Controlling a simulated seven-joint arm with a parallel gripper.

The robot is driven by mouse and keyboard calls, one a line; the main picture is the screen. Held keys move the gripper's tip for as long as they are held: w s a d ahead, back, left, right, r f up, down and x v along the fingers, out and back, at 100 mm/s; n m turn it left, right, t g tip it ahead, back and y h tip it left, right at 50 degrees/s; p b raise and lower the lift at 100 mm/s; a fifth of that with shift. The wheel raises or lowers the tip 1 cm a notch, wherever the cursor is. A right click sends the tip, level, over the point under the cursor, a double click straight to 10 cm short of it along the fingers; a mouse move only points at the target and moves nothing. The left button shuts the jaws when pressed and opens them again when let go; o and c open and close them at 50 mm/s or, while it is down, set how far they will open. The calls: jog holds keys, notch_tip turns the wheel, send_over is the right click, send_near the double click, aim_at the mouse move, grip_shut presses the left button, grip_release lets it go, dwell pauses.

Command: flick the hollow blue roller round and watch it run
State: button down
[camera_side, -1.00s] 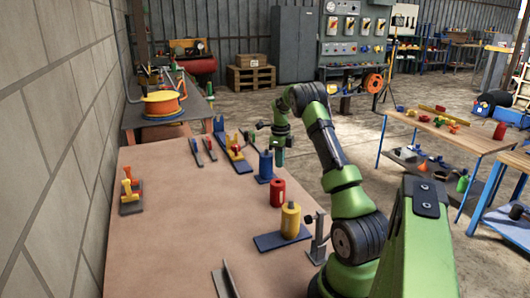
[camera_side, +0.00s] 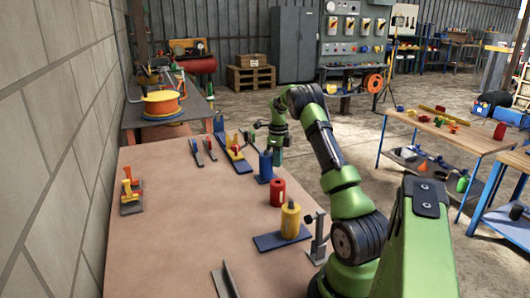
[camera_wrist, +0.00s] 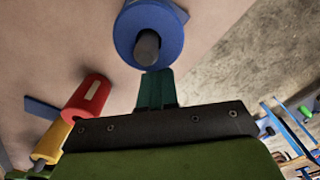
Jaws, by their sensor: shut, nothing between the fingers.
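The hollow blue roller (camera_side: 265,170) stands upright on the brown table near its right edge in the side view. In the wrist view, the blue roller (camera_wrist: 127,36) is seen from above at the top middle, around a dark grey post (camera_wrist: 147,47). My gripper (camera_side: 277,163) is shut and empty, pointing down just right of the roller in the side view. In the wrist view, my gripper's dark teal fingers (camera_wrist: 154,84) are right beside the roller's rim. I cannot tell whether they touch it.
A red cylinder (camera_side: 277,193) and a yellow roller (camera_side: 290,222) on a blue base (camera_side: 268,241) stand nearer the camera. Blue, yellow and red parts (camera_side: 236,152) lie beyond the blue roller. The table's middle (camera_side: 200,210) is clear.

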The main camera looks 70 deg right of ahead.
jog(key=shift+s+d, duration=0.1)
jog(key=shift+s, duration=0.35)
jog(key=d, duration=0.6)
jog(key=shift+w, duration=0.85)
